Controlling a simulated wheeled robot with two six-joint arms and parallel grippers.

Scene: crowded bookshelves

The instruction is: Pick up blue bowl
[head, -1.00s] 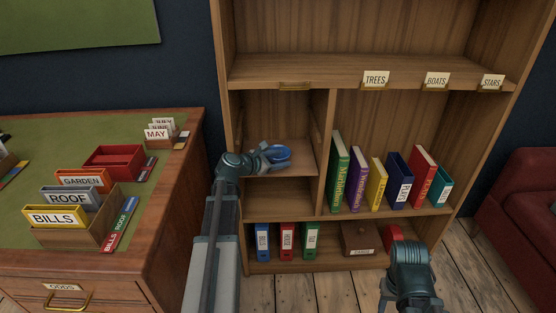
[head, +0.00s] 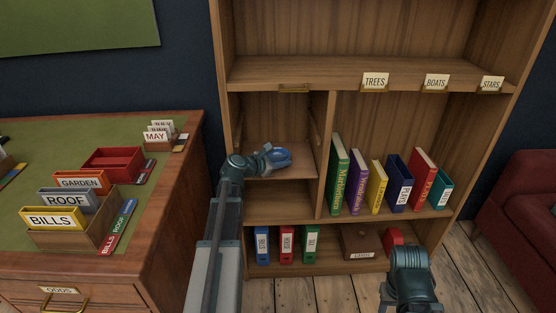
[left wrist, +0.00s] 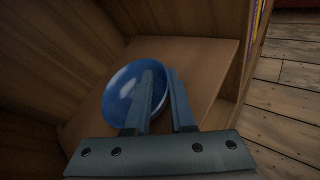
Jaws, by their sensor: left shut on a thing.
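The blue bowl (head: 282,158) is at the small shelf compartment on the left of the bookcase. My left gripper (head: 273,154) is at its near left side, shut on its rim. In the left wrist view the bowl (left wrist: 118,92) looks tilted, with its inside facing the camera. One finger of the left gripper (left wrist: 161,73) lies over the inside of the bowl and the other is just outside its right rim. Whether the bowl touches the shelf board is hard to tell. Part of my right arm shows at the bottom right, with its fingertips out of sight.
The compartment board (left wrist: 205,60) is bare around the bowl, with wooden walls close on both sides. Upright books (head: 340,175) stand in the compartment to the right. Binders (head: 286,244) and a wooden box (head: 361,240) stand below. A desk (head: 175,190) with card trays is at left.

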